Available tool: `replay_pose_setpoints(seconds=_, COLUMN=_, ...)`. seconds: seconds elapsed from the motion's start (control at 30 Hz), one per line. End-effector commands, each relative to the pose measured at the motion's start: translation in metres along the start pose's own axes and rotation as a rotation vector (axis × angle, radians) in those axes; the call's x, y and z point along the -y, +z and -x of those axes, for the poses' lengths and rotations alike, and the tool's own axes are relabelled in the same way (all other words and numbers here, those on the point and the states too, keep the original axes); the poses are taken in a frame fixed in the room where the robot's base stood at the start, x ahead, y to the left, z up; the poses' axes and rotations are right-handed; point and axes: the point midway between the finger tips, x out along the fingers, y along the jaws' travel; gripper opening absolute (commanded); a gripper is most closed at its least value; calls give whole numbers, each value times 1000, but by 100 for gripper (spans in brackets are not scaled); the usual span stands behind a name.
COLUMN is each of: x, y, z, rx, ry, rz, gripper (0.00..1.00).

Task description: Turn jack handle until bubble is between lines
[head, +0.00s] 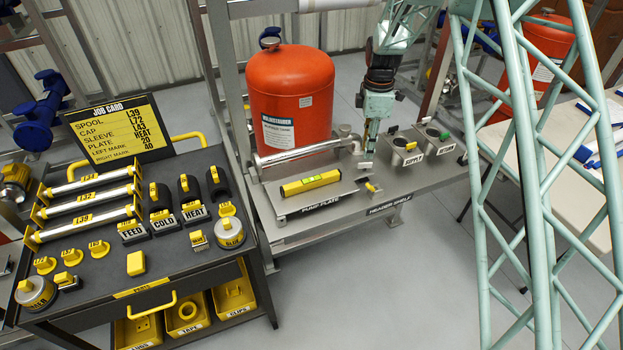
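A yellow spirit level (310,183) lies on the grey pump plate (290,207); its bubble and lines are too small to read. A small handle with a yellow grip (371,187), which looks like the jack handle, sits at the right edge of the plate. My gripper (368,153) points down behind this handle, close to the right end of the silver pipe. It appears apart from the handle. Its fingers are too small and overlapped to show whether they are open or shut, and I see nothing clearly held.
A red tank (290,95) stands behind the plate. Cups (407,147) sit on the header shelf (425,178) to the right. A tool cart (120,240) with spools, blocks and a job card (117,128) stands at left. The floor in front is clear.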

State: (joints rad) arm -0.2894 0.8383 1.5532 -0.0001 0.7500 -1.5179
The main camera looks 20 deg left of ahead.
Motion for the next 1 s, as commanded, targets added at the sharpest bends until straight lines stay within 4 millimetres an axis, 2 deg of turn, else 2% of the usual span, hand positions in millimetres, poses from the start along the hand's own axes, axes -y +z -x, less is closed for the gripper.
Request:
replay_pose_setpoints(seconds=0.4, x=0, y=0, z=5, rx=0, ry=0, rz=-211, gripper=19)
replay_pose_setpoints(seconds=1.0, x=0, y=0, z=5, rx=0, ry=0, rz=-228, gripper=19)
